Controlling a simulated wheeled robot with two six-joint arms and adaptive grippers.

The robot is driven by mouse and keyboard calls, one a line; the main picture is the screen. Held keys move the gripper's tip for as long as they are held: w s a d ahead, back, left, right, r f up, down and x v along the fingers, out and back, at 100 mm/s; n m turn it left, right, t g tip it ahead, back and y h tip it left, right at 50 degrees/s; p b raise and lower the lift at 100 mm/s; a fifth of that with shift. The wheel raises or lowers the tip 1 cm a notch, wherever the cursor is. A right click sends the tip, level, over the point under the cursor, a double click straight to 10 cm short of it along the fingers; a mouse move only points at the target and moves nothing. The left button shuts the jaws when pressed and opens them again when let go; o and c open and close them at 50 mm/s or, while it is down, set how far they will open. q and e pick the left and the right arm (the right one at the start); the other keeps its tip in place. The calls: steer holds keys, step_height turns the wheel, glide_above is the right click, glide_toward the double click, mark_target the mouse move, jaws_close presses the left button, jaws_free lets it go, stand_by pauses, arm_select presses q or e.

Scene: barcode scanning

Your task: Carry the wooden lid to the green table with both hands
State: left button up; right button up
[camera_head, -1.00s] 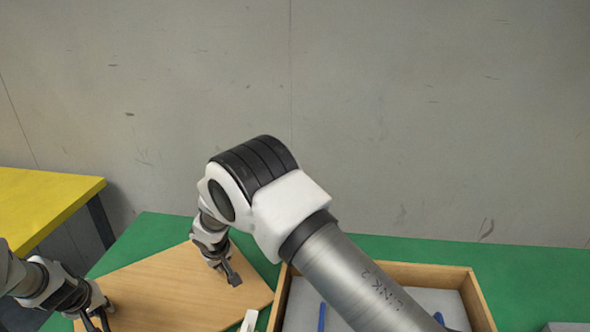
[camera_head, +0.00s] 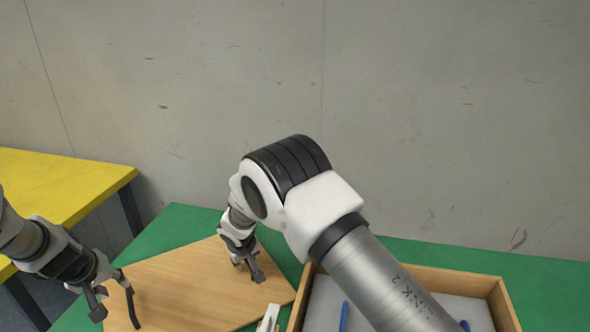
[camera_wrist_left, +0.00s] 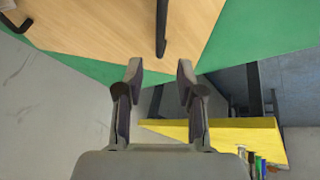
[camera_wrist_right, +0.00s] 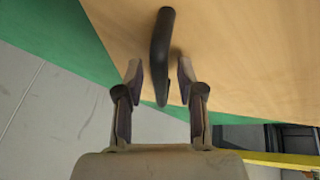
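The wooden lid (camera_head: 180,292) lies on the green table (camera_head: 178,222). My left gripper (camera_head: 98,302) is beside a black curved handle (camera_head: 132,305) at the lid's left part. In the left wrist view, my fingers are open and empty, and this handle (camera_wrist_left: 161,28) stands beyond the fingertips. My right gripper (camera_head: 258,274) is over the lid's right part. In the right wrist view, its fingers are open to either side of another black handle (camera_wrist_right: 161,55), with visible gaps on both sides.
A wooden box (camera_head: 440,274) with a grey inside and blue items stands right of the lid, partly hidden by my right arm. A small whitish object (camera_head: 268,318) lies between them. A yellow table (camera_head: 60,185) is at the left. A grey wall is behind.

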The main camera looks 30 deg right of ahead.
steer(key=shift+r, duration=0.35)
arm_select(q)
steer(key=shift+v, duration=1.1)
arm_select(e)
steer(key=v, duration=1.1)
steer(key=shift+s, duration=0.25)
